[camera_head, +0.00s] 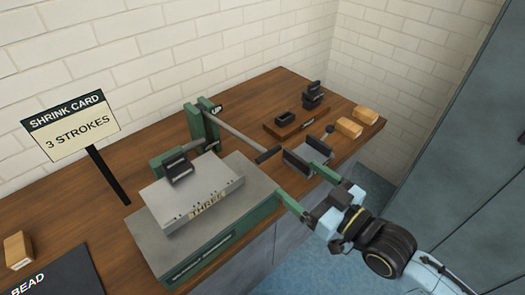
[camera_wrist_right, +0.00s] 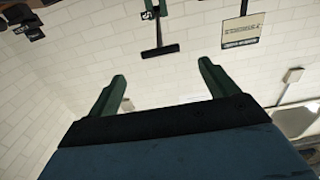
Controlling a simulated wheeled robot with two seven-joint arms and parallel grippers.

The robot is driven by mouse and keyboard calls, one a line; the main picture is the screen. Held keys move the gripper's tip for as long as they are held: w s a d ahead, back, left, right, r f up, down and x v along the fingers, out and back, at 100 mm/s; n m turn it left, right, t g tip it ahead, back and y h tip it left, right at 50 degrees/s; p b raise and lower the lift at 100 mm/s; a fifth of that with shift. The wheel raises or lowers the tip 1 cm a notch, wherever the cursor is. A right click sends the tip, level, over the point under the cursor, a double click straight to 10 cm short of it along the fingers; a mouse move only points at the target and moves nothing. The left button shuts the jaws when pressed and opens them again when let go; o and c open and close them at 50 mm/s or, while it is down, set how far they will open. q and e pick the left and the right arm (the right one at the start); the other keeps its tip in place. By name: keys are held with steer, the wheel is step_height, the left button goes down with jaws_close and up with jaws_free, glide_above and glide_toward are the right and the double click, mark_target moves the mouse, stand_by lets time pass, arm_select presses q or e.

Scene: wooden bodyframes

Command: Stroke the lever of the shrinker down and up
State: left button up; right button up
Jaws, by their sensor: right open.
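The shrinker (camera_head: 195,140) has green uprights on the bench and a green-sided grey base with a plate marked THREE (camera_head: 190,195). Its grey lever (camera_head: 235,134) slopes from the upright, by an UP tag, down right to a black crosswise grip (camera_head: 269,155). The lever grip also shows in the right wrist view (camera_wrist_right: 160,50), ahead of my fingers and apart from them. My right gripper (camera_head: 300,180) is open and empty, at the bench's front edge, right of and nearer than the lever grip. Its green fingers (camera_wrist_right: 162,72) are spread. My left gripper is not in view.
A grey metal block (camera_head: 308,157) stands beyond my right gripper. Behind it are a wooden board with black blocks (camera_head: 290,128) and wooden blocks (camera_head: 349,127). A sign (camera_head: 70,125) reads SHRINK CARD, 3 STROKES. A dark BEAD mat (camera_head: 55,275) lies at front left.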

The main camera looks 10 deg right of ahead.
mark_target(262, 148)
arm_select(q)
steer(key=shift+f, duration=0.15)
arm_select(e)
steer(key=x, duration=1.2)
steer(key=shift+w+a+f, duration=0.1)
steer(key=shift+w+a, duration=0.05)
steer(key=shift+w, duration=0.15)
